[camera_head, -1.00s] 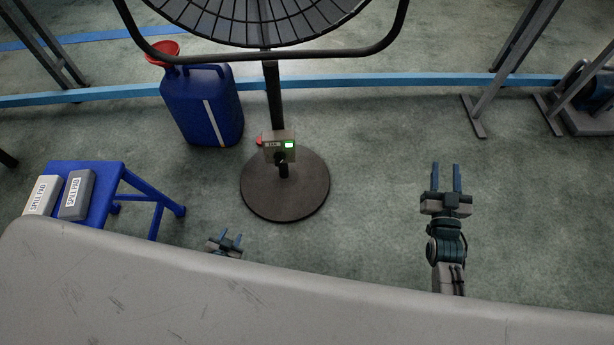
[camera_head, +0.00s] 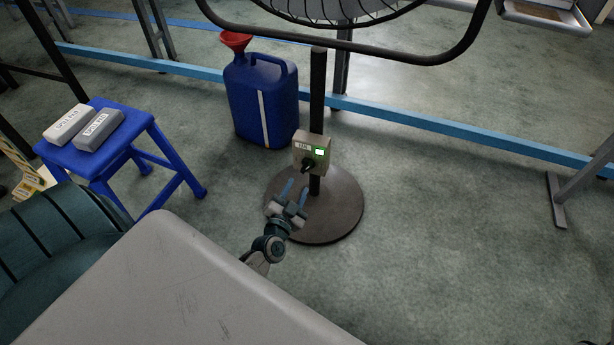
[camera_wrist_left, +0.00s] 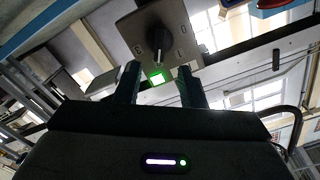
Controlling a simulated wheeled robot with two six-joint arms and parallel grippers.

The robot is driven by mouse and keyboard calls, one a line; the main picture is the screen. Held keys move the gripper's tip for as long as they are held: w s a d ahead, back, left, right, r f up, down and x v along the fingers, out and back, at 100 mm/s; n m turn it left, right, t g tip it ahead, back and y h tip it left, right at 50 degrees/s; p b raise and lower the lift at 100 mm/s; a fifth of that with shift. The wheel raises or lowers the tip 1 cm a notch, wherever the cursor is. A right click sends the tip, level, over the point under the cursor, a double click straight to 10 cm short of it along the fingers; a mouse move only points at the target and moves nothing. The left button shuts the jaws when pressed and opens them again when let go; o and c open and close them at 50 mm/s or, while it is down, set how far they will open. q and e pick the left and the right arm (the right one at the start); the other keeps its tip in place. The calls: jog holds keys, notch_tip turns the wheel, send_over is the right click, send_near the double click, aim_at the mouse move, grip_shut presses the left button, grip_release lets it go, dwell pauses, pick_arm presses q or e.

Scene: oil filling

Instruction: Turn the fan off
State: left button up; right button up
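The fan (camera_head: 330,45) stands on a dark pole above a round base (camera_head: 335,215). A grey control box (camera_head: 302,154) on the pole carries a black knob (camera_head: 308,164) and a lit green light (camera_head: 319,152). My left gripper (camera_head: 294,191) is open and empty, just below and in front of the box. In the left wrist view the box (camera_wrist_left: 143,25), knob (camera_wrist_left: 159,43) and green light (camera_wrist_left: 157,77) lie ahead of the open fingers (camera_wrist_left: 157,80). The fingers appear apart from the knob. My right gripper is out of view.
A blue jerrycan (camera_head: 250,98) with a red funnel (camera_head: 235,40) stands left of the pole. The floor right of the base is clear.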

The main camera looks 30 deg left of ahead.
aim_at(306, 169)
pick_arm(q)
jog(key=b+x, duration=0.1)
jog(key=x, duration=0.6)
jog(key=shift+w, duration=0.1)
grip_shut()
